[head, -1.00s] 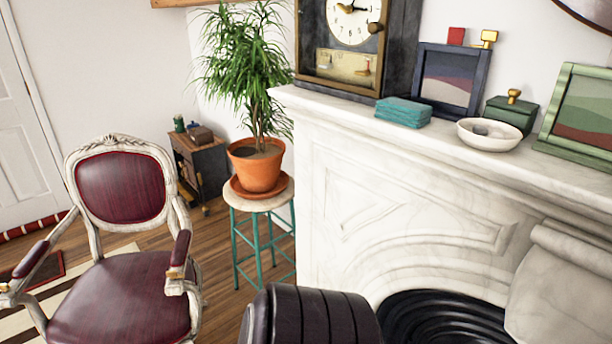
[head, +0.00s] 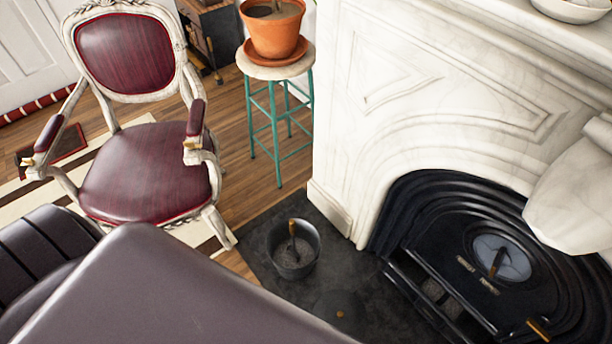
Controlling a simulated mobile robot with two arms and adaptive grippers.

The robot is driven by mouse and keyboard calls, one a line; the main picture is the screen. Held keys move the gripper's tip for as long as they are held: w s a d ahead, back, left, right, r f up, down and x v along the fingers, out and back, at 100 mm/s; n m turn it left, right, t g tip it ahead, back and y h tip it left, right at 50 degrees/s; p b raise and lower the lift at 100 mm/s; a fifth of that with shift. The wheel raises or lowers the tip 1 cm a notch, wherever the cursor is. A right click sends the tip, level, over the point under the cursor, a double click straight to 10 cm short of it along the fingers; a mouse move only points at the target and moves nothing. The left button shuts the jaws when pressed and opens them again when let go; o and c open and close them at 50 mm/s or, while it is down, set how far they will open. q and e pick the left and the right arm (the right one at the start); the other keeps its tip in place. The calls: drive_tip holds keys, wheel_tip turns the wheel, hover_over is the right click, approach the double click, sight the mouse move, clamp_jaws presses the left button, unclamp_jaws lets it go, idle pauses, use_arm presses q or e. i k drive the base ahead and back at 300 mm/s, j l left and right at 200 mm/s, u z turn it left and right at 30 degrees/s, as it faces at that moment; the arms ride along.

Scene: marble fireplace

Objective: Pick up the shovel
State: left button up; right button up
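A dark bucket (head: 275,262) stands on the dark hearth slab in the head view, left of the fireplace opening. A thin upright handle with a brown grip (head: 292,230) sticks up out of it. It may be the shovel, but its lower end is hidden in the grey, ash-like contents. Neither of my grippers shows.
A black fireplace insert (head: 430,215) sits in the white marble surround (head: 400,110). A burgundy armchair (head: 150,175) and a teal-legged stool (head: 272,125) with a potted plant (head: 272,25) stand at left and behind.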

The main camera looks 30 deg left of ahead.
sight(293, 228)
drive_tip(key=u, duration=1)
